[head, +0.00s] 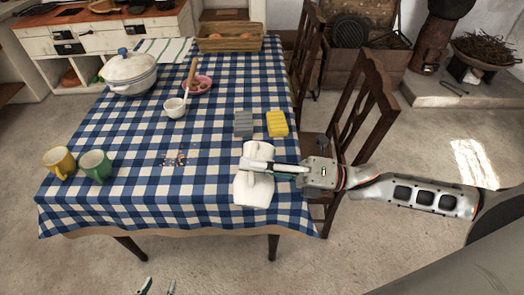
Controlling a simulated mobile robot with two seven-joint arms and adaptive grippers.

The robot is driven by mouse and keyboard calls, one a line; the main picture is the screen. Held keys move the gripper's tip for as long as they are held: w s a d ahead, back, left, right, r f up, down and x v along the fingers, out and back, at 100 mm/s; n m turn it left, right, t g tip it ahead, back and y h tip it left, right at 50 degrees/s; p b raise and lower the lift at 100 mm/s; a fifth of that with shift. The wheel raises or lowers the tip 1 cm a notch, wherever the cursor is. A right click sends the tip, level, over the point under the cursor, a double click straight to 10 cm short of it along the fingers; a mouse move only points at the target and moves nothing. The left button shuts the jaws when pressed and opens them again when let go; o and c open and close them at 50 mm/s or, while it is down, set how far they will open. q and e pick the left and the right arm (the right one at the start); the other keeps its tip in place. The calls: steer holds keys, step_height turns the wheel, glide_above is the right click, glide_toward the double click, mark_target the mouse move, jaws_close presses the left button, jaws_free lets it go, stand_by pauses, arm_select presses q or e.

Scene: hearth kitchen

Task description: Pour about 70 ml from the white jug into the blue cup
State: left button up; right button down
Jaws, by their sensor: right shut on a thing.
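The white jug (253,190) is at the near right part of the checked table. My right gripper (262,168) reaches in from the right and is shut on the jug, with its fingers across the jug's middle. I cannot tell whether the jug touches the cloth. I see no blue cup; a green mug (95,166) and a yellow mug (60,162) stand at the near left of the table. My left gripper (157,288) shows only its fingertips at the bottom edge, apart and empty, in front of the table.
The table (140,205) also holds a grey sponge (243,124), a yellow sponge (277,124), crumbs (180,159), a white pot (174,108), a pink bowl (205,85), a tureen (130,75) and a basket (230,43). A chair (368,110) stands right. The near middle is clear.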

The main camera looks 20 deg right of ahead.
mark_target(255, 148)
steer(key=shift+w+d+r+m+p, duration=0.1)
steer(key=shift+w+r+m+p, duration=0.2)
steer(key=shift+r+m+p, duration=0.15)
steer(key=shift+w+d+r+m, duration=0.1)
steer(key=shift+w+r+m, duration=0.05)
steer(key=shift+r+m, duration=0.15)
steer(key=shift+w+d+r, duration=0.15)
steer(key=shift+w, duration=0.2)
steer(key=shift+w+d+r+m+t+p, duration=0.3)
steer(key=shift+w+m+t+p, duration=0.1)
steer(key=shift+w+m+p, duration=0.2)
stand_by(1.7)
